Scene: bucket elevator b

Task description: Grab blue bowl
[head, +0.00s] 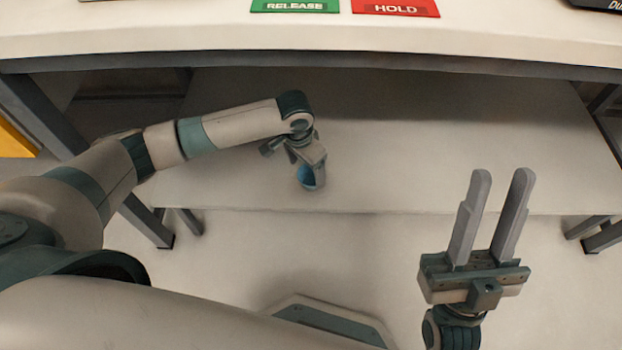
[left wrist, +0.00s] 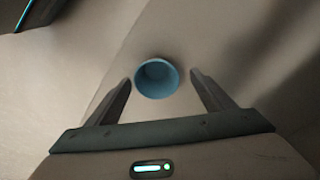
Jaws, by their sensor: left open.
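The blue bowl (left wrist: 157,80) shows in the left wrist view between the fingertips of my left gripper (left wrist: 160,83), with a gap on each side. The gripper is open and holds nothing. In the head view the bowl (head: 306,175) is mostly hidden under my left gripper (head: 312,178), and only a blue patch shows. It is near the front edge of the lower shelf. My right gripper (head: 502,176) is at the lower right of the head view, its two fingers parallel and apart, with nothing between them.
The lower shelf (head: 450,165) is otherwise bare. A white upper counter (head: 200,30) overhangs it at the back, with a green RELEASE sign (head: 295,6) and a red HOLD sign (head: 396,7). Dark table legs (head: 40,115) stand at the sides.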

